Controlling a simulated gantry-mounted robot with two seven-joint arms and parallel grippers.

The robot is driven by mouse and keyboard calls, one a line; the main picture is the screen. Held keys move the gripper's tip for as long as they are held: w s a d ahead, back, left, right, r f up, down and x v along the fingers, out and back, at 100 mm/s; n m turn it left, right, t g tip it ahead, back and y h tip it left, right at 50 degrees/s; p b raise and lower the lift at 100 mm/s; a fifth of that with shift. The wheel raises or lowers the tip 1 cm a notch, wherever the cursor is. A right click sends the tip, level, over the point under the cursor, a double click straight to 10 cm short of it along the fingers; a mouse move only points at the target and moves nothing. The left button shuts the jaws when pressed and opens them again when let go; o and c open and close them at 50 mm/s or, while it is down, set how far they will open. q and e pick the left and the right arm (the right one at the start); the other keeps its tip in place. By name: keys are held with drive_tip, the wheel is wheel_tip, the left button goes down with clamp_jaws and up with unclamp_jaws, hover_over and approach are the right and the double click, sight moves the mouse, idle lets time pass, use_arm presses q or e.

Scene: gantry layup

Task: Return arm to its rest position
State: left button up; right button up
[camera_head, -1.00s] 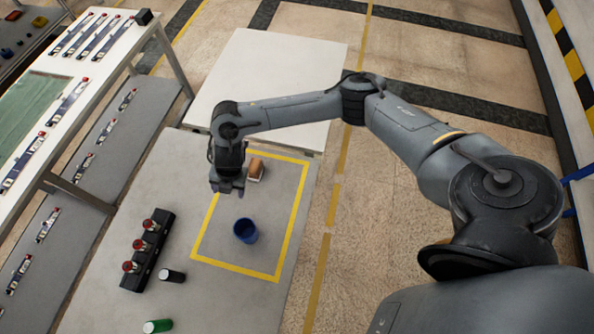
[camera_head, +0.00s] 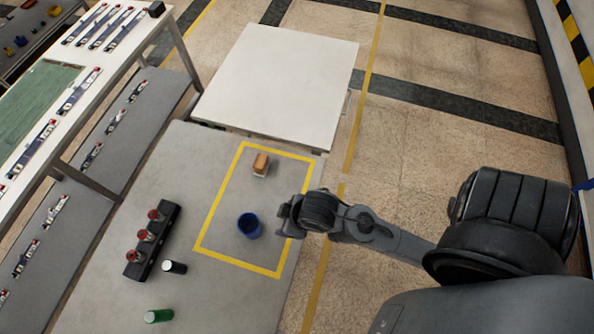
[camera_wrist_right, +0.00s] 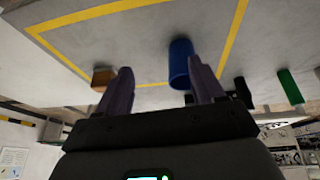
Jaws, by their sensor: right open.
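My right arm comes in from the right of the head view. Its gripper (camera_head: 288,216) is above the right edge of the grey table (camera_head: 215,302), just right of a blue cup (camera_head: 249,225). In the right wrist view the two fingers (camera_wrist_right: 160,92) stand apart with nothing between them. The blue cup (camera_wrist_right: 180,63) shows behind the right finger there, apart from it. An orange-brown block (camera_head: 261,163) sits inside the yellow outline, and also shows left of the fingers in the wrist view (camera_wrist_right: 103,79). My left gripper is not in view.
A black rack (camera_head: 153,243) with several red-topped items stands on the table's left. A black cylinder (camera_head: 174,267) and a green cylinder (camera_head: 159,316) are near it. A white table (camera_head: 280,85) stands behind. A workbench (camera_head: 92,125) is at left. The floor at right is clear.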

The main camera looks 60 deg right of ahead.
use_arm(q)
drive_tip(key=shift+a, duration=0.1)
use_arm(e)
drive_tip(key=shift+m+g, duration=0.5)
drive_tip(key=shift+m, duration=0.2)
drive_tip(key=s+d, duration=0.2)
drive_tip(key=s, duration=0.1)
drive_tip(key=shift+s+d+f, duration=0.15)
drive_tip(key=shift+s+d, duration=0.05)
drive_tip(key=shift+d, duration=0.1)
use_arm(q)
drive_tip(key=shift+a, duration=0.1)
